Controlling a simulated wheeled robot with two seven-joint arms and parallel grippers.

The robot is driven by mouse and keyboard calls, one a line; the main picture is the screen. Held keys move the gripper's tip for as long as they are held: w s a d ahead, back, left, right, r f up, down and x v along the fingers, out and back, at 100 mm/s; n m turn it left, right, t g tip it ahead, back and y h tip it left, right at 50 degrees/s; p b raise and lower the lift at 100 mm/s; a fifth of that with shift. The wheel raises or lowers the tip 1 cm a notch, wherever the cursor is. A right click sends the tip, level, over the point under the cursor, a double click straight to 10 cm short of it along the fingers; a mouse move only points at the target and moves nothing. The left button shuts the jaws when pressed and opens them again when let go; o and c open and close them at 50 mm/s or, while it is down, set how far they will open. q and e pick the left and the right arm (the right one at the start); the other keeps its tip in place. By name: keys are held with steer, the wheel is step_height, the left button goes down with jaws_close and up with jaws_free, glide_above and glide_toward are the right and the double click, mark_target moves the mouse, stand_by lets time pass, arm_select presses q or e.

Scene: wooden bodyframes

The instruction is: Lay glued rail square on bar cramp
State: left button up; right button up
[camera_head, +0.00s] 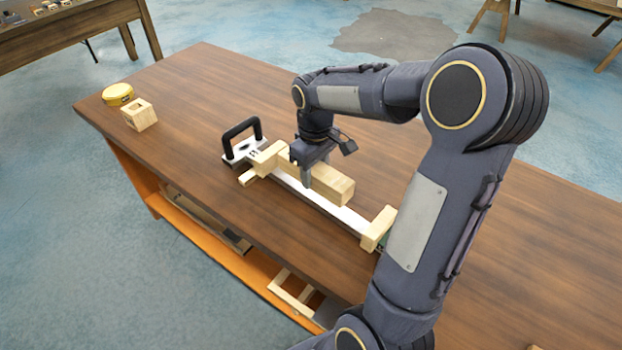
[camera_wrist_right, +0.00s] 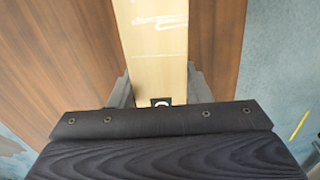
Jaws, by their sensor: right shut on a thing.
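The rail (camera_head: 330,185) is a pale wooden bar lying lengthwise along the bar cramp, over its white bar (camera_head: 318,201). The cramp has pale wooden blocks at both ends and a black handle (camera_head: 241,131) at its far left end. My right gripper (camera_head: 306,172) is shut on the rail from above, one finger on each side. In the right wrist view the rail (camera_wrist_right: 160,60) runs straight up between the fingers, with pale streaks on its face. I cannot tell whether the rail touches the cramp bar. My left gripper is not in view.
A yellow round tin (camera_head: 118,94) and a small wooden block with a hole (camera_head: 139,115) stand at the table's left end. My right arm covers part of the cramp's near right end. The brown tabletop (camera_head: 200,90) is clear behind the cramp.

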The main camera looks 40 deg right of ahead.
mark_target(311, 191)
steer(key=w+f, duration=0.1)
steer(key=w+d+f, duration=0.1)
steer(key=f, duration=0.1)
steer(key=shift+w, duration=0.25)
steer(key=shift+w+f, duration=0.15)
steer(key=shift+f, duration=1.55)
steer(key=shift+f, duration=0.1)
steer(key=o, duration=1.2)
steer(key=shift+f, duration=0.1)
